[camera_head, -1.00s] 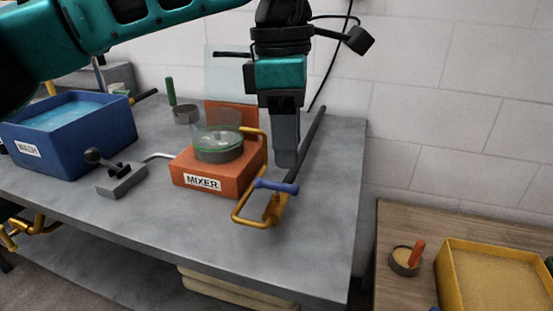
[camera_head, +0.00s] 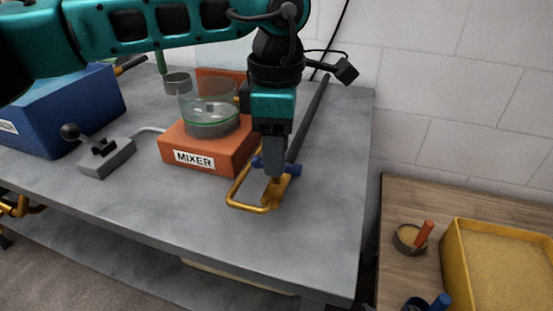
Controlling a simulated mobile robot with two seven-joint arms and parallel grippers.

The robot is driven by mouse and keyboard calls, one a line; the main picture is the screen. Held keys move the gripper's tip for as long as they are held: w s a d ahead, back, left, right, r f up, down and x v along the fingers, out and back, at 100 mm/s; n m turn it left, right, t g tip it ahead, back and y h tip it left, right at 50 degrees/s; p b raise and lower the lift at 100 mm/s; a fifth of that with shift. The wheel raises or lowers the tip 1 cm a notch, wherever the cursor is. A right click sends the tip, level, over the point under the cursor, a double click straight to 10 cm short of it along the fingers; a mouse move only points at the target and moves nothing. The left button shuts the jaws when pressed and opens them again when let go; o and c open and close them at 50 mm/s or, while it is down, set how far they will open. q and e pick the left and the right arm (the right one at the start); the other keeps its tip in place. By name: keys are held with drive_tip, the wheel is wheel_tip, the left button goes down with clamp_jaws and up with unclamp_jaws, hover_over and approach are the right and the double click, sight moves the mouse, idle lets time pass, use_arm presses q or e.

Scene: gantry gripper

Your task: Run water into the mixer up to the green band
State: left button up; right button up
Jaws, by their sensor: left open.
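The mixer (camera_head: 215,151) is an orange block with a white label, on the grey bench. A clear glass bowl (camera_head: 204,102) stands on it, with a thin green band (camera_head: 210,126) around its lower part. I cannot tell any water in the bowl. A grey box with a black-knobbed lever (camera_head: 108,158) stands left of the mixer, and a pipe runs from it towards the mixer. My left gripper (camera_head: 273,170) is open and points down right of the mixer, at the blue piece (camera_head: 291,170) above a yellow bent handle (camera_head: 235,194). Whether its fingers touch is hidden.
A blue wash bin (camera_head: 60,120) is at the left. A dark bar (camera_head: 310,118) slopes behind my left gripper. The bench front is clear. A wooden table at the right holds a yellow tray (camera_head: 452,262) and a small round pot (camera_head: 405,240).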

use_arm(q)
drive_tip(key=shift+f, duration=1.1)
clamp_jaws()
